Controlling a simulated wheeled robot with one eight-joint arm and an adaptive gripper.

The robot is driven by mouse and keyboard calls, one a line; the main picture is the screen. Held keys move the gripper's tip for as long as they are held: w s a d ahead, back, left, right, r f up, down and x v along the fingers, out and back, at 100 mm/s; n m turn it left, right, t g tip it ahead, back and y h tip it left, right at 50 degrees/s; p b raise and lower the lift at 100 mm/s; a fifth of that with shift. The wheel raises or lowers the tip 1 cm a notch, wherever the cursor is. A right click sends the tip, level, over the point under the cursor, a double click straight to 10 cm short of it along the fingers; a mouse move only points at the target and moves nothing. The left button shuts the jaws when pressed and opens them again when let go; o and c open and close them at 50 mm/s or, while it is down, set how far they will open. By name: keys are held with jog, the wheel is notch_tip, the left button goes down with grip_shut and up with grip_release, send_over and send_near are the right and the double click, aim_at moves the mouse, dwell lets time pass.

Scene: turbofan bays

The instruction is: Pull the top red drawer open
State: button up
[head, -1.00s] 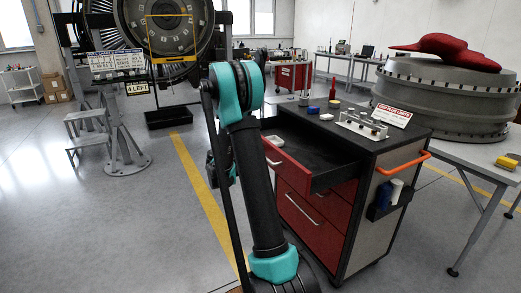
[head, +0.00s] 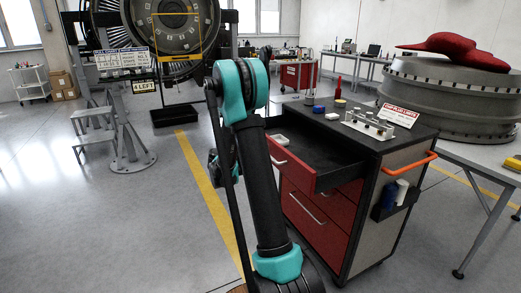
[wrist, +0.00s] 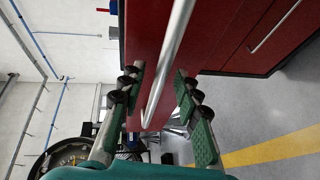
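The red top drawer (head: 292,168) of the tool cart stands pulled out, showing its dark inside with a small white item in it. Its silver handle (head: 279,161) is on the front. In the wrist view the drawer's handle (wrist: 170,62) runs as a bar along the red front. My gripper (wrist: 158,76) is open, with one green-padded finger on each side of the bar's end. I see no clear contact between the pads and the bar. In the head view my arm hides most of the gripper.
The cart's dark top (head: 345,141) holds a sign, a rack of parts and small items. An orange side handle (head: 415,163) sticks out at right. A grey table (head: 470,170) stands at the right. Steps (head: 105,130) and an engine (head: 170,35) are at left. Floor between is clear.

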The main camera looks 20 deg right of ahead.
jog(key=v, duration=1)
jog(key=shift+s+a, duration=0.25)
jog(key=shift+a, duration=0.05)
jog(key=s+f+m+g+y, duration=0.1)
jog(key=s+f+y, duration=0.2)
jog(key=s, duration=0.5)
jog(key=s+f+m+g+y, duration=0.1)
jog(key=s+f+g+y, duration=0.2)
jog(key=s, duration=0.5)
jog(key=s+a+f+m+y, duration=0.1)
jog(key=s+a+y, duration=0.1)
jog(key=s, duration=0.3)
jog(key=s+a+f+y, duration=0.2)
jog(key=s+a+y, duration=0.1)
jog(key=s+a, duration=0.2)
jog(key=s+a+f+m+t+y, duration=0.1)
jog(key=s+a+f+y, duration=0.1)
jog(key=s, duration=0.4)
jog(key=shift+s+a+f+m+y, duration=0.3)
jog(key=shift+a+y, duration=0.3)
jog(key=shift+a, duration=0.5)
